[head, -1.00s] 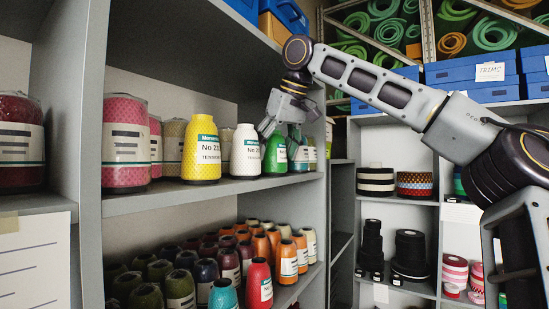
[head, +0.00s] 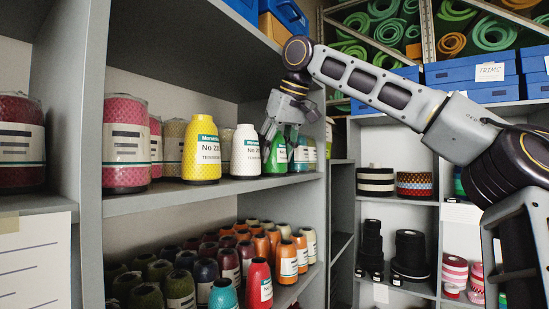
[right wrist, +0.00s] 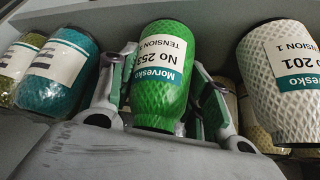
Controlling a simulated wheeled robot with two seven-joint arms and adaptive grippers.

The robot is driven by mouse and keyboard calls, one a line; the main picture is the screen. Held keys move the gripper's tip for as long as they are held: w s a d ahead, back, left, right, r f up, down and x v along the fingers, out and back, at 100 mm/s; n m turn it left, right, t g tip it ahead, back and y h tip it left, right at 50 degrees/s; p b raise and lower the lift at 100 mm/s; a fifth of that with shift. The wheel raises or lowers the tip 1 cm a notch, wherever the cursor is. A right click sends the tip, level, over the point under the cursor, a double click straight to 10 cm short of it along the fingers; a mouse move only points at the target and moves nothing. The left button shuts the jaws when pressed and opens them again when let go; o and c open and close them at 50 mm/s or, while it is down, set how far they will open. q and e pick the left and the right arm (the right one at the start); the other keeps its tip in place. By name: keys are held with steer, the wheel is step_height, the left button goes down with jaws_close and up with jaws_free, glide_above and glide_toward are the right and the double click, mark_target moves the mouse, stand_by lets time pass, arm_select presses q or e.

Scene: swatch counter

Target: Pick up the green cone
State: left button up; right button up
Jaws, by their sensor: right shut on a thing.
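The green cone (head: 275,160) stands upright on the upper shelf, to the right of the white cone (head: 245,152). My right gripper (head: 283,135) reaches down to it from above in the head view and hides part of its top. In the right wrist view the green cone (right wrist: 158,85), with a white label, sits between the two fingers of my right gripper (right wrist: 162,80), which is shut on it. I cannot see any clear gap under the cone. My left gripper is not in view.
A yellow cone (head: 201,150) stands left of the white cone. In the right wrist view a teal cone (right wrist: 58,72) and a white cone (right wrist: 282,85) flank the green one closely. The board above (head: 205,45) limits height. Many smaller cones fill the lower shelf.

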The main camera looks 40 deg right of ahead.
mark_target(277, 135)
steer(key=shift+r, duration=0.15)
steer(key=shift+r, duration=1.65)
steer(key=shift+s+a+f+b, duration=0.15)
steer(key=shift+s+b, duration=0.15)
steer(key=shift+s, duration=0.3)
steer(key=s+b, duration=0.1)
steer(key=s, duration=0.4)
steer(key=s+a+b, duration=0.1)
steer(key=s, duration=0.5)
steer(key=s+b, duration=0.1)
steer(key=s, duration=0.4)
steer(key=shift+s+a+b, duration=0.35)
steer(key=shift+s, duration=0.05)
